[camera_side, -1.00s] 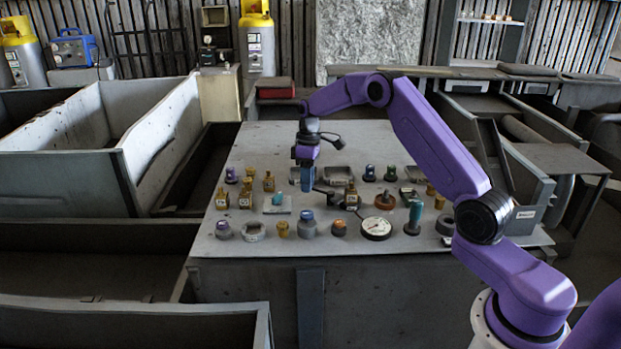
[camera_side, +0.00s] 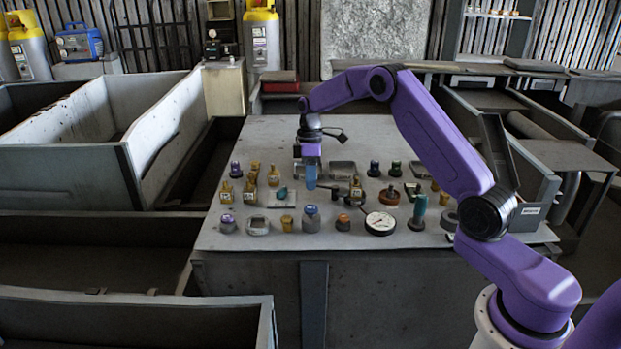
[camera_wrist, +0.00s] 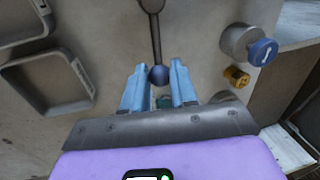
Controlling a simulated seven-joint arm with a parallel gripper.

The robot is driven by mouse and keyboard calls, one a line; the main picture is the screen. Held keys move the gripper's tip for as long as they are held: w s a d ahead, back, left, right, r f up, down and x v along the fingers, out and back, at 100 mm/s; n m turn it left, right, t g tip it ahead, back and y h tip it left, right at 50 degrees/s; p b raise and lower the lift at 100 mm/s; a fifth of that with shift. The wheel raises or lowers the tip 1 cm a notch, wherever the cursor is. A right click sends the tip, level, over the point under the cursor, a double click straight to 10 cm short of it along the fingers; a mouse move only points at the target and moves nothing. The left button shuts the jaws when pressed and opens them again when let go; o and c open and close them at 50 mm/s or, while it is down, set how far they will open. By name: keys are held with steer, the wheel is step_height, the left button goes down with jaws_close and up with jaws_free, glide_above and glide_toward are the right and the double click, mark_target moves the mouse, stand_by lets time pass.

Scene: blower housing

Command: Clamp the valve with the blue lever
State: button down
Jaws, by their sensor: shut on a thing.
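My gripper (camera_wrist: 158,84) has pale blue fingers, and they are shut on a dark blue ball knob (camera_wrist: 158,75) in the wrist view. The knob sits at the end of a thin dark lever (camera_wrist: 155,40). The lever runs up to a round dark fitting (camera_wrist: 151,4), cut off by the top edge, so most of the valve body is out of that view. In the side view my gripper (camera_side: 311,178) points down, low over the table's middle. The dark lever (camera_side: 327,187) reaches right from the fingertips, and the knob is hidden there.
A blue-capped grey fitting (camera_side: 311,217) and a small brass part (camera_side: 287,223) stand in front of my gripper. A round gauge (camera_side: 380,223) lies to the right. Brass valves (camera_side: 250,190) stand to the left, and a grey tray (camera_side: 342,168) lies behind. The table's front left (camera_side: 215,243) is bare.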

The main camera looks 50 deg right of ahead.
steer(key=c, duration=0.9)
jaws_free()
step_height(320, 180, up, 17)
steer(key=w+d, duration=0.2)
steer(key=shift+w, duration=0.25)
steer(key=shift+r, duration=0.1)
